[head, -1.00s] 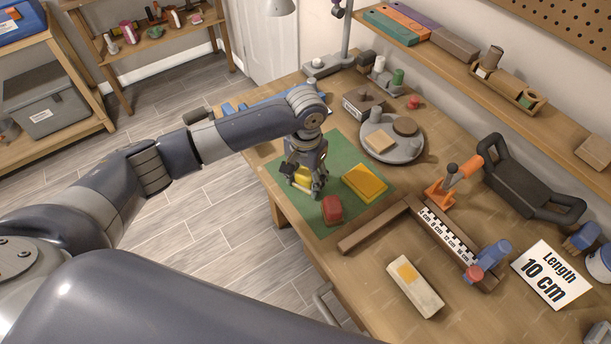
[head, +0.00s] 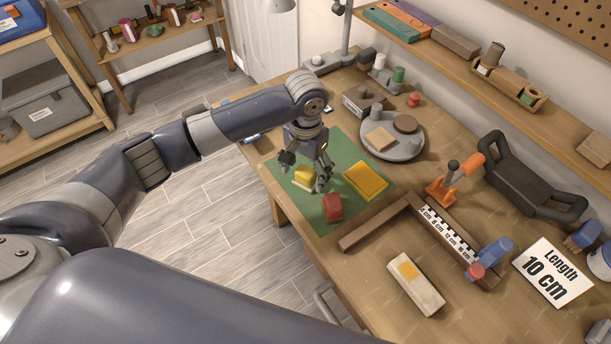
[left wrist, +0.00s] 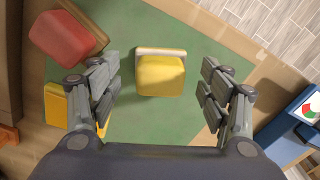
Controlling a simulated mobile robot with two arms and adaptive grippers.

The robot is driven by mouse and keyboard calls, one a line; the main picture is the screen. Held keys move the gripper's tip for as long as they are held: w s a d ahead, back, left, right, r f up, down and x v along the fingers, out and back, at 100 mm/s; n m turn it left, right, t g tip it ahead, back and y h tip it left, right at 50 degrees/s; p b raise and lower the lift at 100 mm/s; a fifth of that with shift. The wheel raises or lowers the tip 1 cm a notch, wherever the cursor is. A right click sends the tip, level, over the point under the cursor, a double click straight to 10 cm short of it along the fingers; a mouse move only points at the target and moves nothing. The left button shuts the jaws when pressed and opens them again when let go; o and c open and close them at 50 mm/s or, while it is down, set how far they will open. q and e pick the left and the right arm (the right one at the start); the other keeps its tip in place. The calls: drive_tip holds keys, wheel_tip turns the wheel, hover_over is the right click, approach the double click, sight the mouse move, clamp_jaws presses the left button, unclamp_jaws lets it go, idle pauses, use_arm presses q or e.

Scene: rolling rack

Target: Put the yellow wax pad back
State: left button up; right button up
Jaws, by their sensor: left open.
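A yellow pad with a pale backing (head: 303,177) lies on the green mat (head: 330,212). In the left wrist view this yellow pad (left wrist: 161,76) lies between and beyond the spread fingers, with clear gaps on both sides. My left gripper (head: 305,170) is open and empty above it; its fingers also show in the left wrist view (left wrist: 160,98). A red pad with a brown backing (head: 332,206) and a flat yellow-orange block (head: 365,181) lie on the same mat. My right gripper is not in view.
A round grey tray (head: 408,150) holding several small pieces stands behind the mat. A wooden stop with a ruler strip (head: 449,235), an orange clamp (head: 440,190) and a pale block with a yellow patch (head: 415,284) lie to the right. The mat's front left is clear.

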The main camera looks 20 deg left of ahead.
sight(306, 171)
use_arm(q)
wheel_tip(306, 171, up, 8)
drive_tip(key=shift+w+r+b, duration=0.1)
drive_tip(key=shift+b, duration=0.7)
drive_tip(key=shift+r, duration=0.65)
